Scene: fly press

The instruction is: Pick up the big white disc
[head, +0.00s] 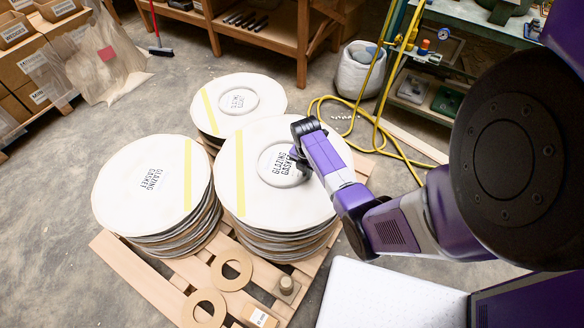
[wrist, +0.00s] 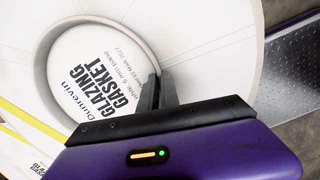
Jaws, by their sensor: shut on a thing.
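Several big white discs lie in three stacks on a wooden pallet (head: 135,274). The right stack's top disc (head: 248,190) has a yellow stripe, a raised ring and the print "GLAZING GASKET". My gripper (head: 300,160) is over this disc, at the right part of its ring. In the wrist view my gripper (wrist: 157,92) is shut on the ring (wrist: 146,50) of the white disc (wrist: 215,35). The fingertips' exact contact is partly hidden. I cannot see a gap between this disc and the stack. The left stack (head: 140,185) and the back stack (head: 235,100) also have white top discs.
Brown cardboard rings (head: 231,270) and a small cylinder (head: 287,285) lie at the pallet's front. A white surface (head: 390,297) is at the front right. A yellow hose (head: 385,140), a white bag (head: 358,70) and a workbench stand behind.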

